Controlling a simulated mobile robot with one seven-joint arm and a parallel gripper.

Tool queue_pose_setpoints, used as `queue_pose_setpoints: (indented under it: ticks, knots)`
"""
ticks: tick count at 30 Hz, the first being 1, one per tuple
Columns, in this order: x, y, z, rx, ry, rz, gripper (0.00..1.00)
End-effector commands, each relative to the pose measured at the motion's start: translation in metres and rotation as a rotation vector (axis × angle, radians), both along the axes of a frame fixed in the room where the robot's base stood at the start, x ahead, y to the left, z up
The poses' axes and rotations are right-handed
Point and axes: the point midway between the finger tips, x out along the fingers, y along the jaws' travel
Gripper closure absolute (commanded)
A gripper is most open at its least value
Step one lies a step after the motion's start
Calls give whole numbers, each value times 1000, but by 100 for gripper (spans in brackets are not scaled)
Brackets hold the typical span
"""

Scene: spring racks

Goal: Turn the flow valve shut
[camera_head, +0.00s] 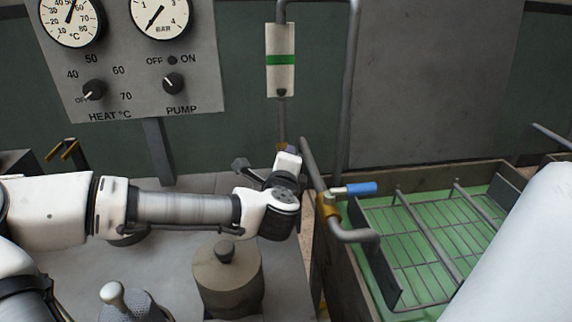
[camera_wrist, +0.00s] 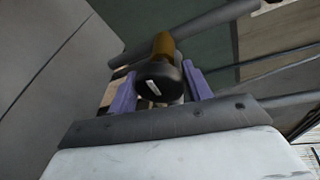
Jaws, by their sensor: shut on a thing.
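The flow valve has a round black knob with a white mark (camera_wrist: 158,82) and a brass body behind it, seen in the wrist view. My gripper (camera_wrist: 160,86) has one purple finger on each side of this knob and is shut on it. In the head view my gripper (camera_head: 291,153) is at the pipe below the flow gauge (camera_head: 281,60), a white tube with a green band. A bit of brass valve body (camera_head: 281,146) shows there, but my gripper hides the knob.
A blue-handled valve (camera_head: 355,189) sits on a pipe just right of my gripper. Right of it is a tank (camera_head: 345,262) with green liquid and a wire rack. A lidded grey pot (camera_head: 228,280) stands below my arm. A control panel (camera_head: 135,65) with gauges and knobs is at upper left.

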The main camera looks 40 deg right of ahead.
Motion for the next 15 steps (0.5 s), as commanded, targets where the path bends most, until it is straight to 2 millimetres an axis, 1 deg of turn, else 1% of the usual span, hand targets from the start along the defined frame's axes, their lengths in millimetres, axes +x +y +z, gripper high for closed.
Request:
queue_pose_setpoints:
  ticks: [8,15]
  knots:
    - [-1,0,0,142,-80,0,73]
    - [-1,0,0,330,-196,-2,73]
